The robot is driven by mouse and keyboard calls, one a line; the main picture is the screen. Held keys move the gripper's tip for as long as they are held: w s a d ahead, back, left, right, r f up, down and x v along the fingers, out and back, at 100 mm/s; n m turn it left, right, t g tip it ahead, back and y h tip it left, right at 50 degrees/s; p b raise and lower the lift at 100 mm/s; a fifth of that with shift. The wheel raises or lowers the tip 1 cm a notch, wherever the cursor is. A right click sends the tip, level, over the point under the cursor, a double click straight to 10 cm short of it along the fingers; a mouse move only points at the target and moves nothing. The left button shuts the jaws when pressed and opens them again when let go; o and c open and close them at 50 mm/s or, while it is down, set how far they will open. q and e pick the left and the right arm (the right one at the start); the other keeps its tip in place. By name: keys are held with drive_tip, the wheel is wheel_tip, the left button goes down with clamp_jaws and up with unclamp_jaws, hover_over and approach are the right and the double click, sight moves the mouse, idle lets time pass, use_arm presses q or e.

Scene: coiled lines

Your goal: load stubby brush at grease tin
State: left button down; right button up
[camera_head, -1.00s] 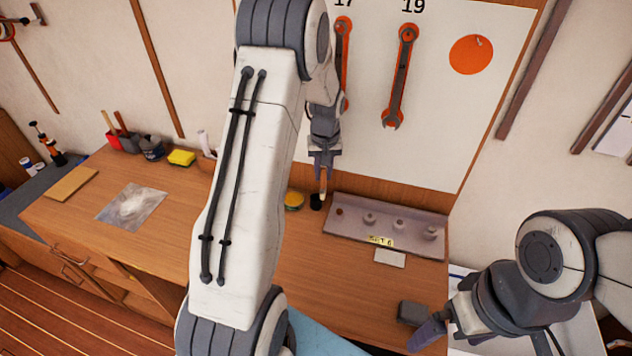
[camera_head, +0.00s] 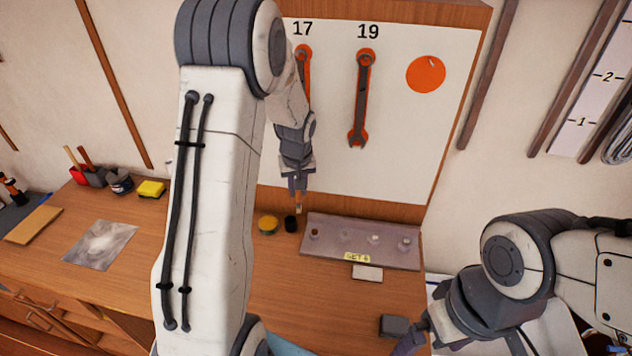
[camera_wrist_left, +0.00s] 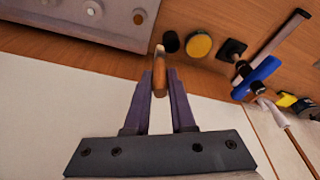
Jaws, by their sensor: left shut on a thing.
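My left gripper (camera_head: 298,184) is shut on the stubby brush (camera_head: 299,202), whose short wooden handle (camera_wrist_left: 159,78) shows between the fingers in the left wrist view. The brush points down over the back of the bench, its pale end lowest. A round tin with a yellow top (camera_head: 268,224), which looks like the grease tin, stands on the bench just left of the brush. A small round black pot (camera_head: 291,223) stands between them, almost below the brush tip. The brush appears apart from both. My right gripper (camera_head: 411,343) is low at the right, its fingertips unclear.
A grey tray (camera_head: 340,249) with several small knobs or parts lies right of the pots, a pale card (camera_head: 367,273) before it. A dark block (camera_head: 394,326) lies near my right gripper. A yellow sponge (camera_head: 151,189) stands further left. A tool board (camera_head: 400,150) rises behind.

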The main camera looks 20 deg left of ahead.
use_arm(q)
drive_tip(key=s+a+t+p, duration=0.2)
drive_tip(key=s+a+p, duration=0.2)
drive_tip(key=a+p, duration=0.5)
use_arm(e)
wheel_tip(320, 180, up, 9)
drive_tip(key=b, duration=0.1)
use_arm(q)
wheel_tip(320, 180, down, 7)
drive_tip(key=b, duration=0.6)
drive_tip(key=shift+a+b, duration=0.3)
drive_tip(key=shift+b, duration=0.05)
use_arm(e)
wheel_tip(320, 180, down, 6)
use_arm(q)
drive_tip(key=shift+f+b, duration=0.4)
use_arm(e)
drive_tip(key=shift+f, duration=0.5)
drive_tip(key=shift+r, duration=0.1)
use_arm(q)
wheel_tip(320, 180, up, 7)
drive_tip(key=p, duration=0.7)
use_arm(e)
wheel_tip(320, 180, up, 7)
idle(0.5)
